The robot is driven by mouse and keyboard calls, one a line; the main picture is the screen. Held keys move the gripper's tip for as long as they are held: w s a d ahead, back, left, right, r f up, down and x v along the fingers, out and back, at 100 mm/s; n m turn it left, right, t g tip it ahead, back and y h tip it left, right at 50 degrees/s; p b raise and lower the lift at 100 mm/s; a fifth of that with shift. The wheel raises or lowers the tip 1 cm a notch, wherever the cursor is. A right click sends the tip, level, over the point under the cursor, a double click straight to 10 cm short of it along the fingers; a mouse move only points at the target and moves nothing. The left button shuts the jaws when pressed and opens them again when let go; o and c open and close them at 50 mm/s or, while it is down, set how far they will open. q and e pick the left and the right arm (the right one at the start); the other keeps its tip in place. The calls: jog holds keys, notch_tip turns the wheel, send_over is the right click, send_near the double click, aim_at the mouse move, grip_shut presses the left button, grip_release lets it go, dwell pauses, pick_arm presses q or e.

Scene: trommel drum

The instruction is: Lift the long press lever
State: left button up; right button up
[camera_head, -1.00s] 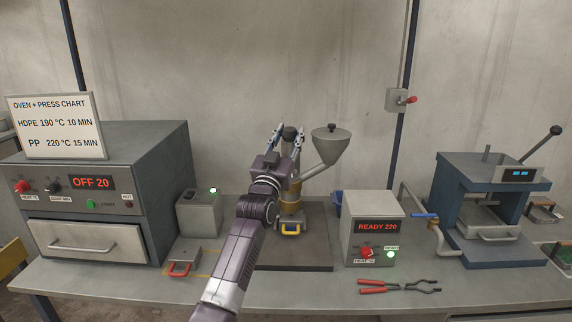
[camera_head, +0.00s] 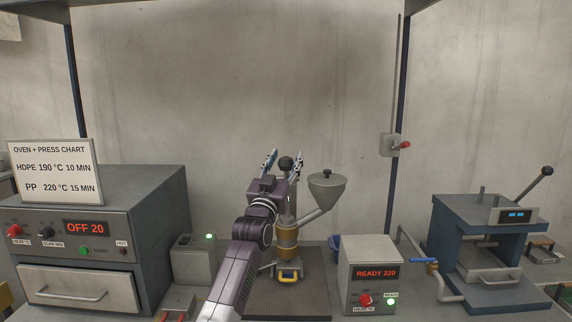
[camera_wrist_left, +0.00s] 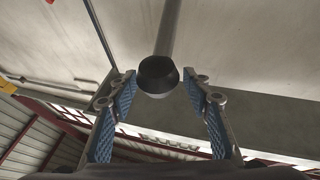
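The press in the middle has an orange-brown barrel (camera_head: 287,240) and a grey cone hopper. Its lever ends in a round black knob (camera_head: 286,163). In the left wrist view the black knob (camera_wrist_left: 158,76) hangs at the end of a grey lever rod (camera_wrist_left: 169,28). My left gripper (camera_head: 284,162) points upward with its fingers apart, one on each side of the knob. The left wrist view shows its blue pads (camera_wrist_left: 158,95) spread, with narrow gaps at the knob. Contact below the knob is hidden. My right gripper is out of view.
The grey cone hopper (camera_head: 327,188) stands close to the right of my gripper. An oven (camera_head: 100,240) is at left, a grey READY 220 control box (camera_head: 372,260) at right. A blue press (camera_head: 485,235) with its own black-knobbed handle stands farther right.

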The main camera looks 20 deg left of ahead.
pick_arm(q)
jog(key=shift+w+f, duration=0.1)
jog(key=shift+f, duration=0.25)
jog(key=shift+s+f, duration=0.2)
jog(key=v, duration=1.1)
jog(key=shift+s+r, duration=0.1)
jog(key=shift+s, duration=0.25)
